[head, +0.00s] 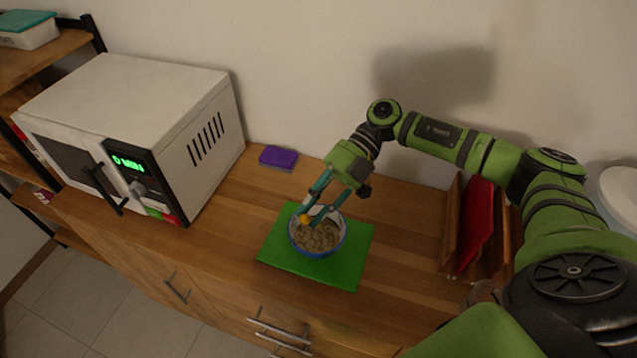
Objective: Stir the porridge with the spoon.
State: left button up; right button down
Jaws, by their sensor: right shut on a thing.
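A bowl of brown porridge (316,238), white and blue at the rim, stands on a green board (352,263) on the wooden counter. My right gripper (313,215) reaches down over the bowl's upper left rim. It is shut on the spoon, of which only a small orange part (304,218) shows at the fingertips. The rest of the spoon is hidden or too small to make out, so I cannot tell how deep it sits in the porridge. My left gripper is out of view.
A white microwave (195,105) with a lit green display stands at the left. A purple block (278,157) lies near the wall. A wooden rack (451,222) with a red board (476,225) stands at the right. The counter around the green board is clear.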

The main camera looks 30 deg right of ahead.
jog(key=shift+w+d+f+m+t+y, duration=0.15)
jog(key=shift+w+f+m+t+y, duration=0.15)
jog(key=shift+m+t, duration=0.5)
jog(key=shift+w+d+f+m+t+y, duration=0.1)
jog(key=shift+d+f+m+t+y, duration=0.2)
jog(key=shift+m+t, duration=0.5)
jog(key=shift+w+d+f+m+t+y, duration=0.15)
jog(key=shift+m+t+y, duration=0.3)
jog(key=shift+t, duration=0.55)
jog(key=f+b, duration=0.1)
jog(key=f, duration=0.1)
jog(key=f+b, duration=0.2)
jog(key=w+d+f+b, duration=0.1)
jog(key=b, duration=0.1)
jog(key=shift+w+f, duration=0.1)
jog(key=shift+f, duration=0.3)
jog(key=shift+w+d+f+b, duration=0.1)
jog(key=shift+d+f+b, duration=0.05)
jog(key=shift+f+b, duration=0.15)
jog(key=shift+w, duration=0.1)
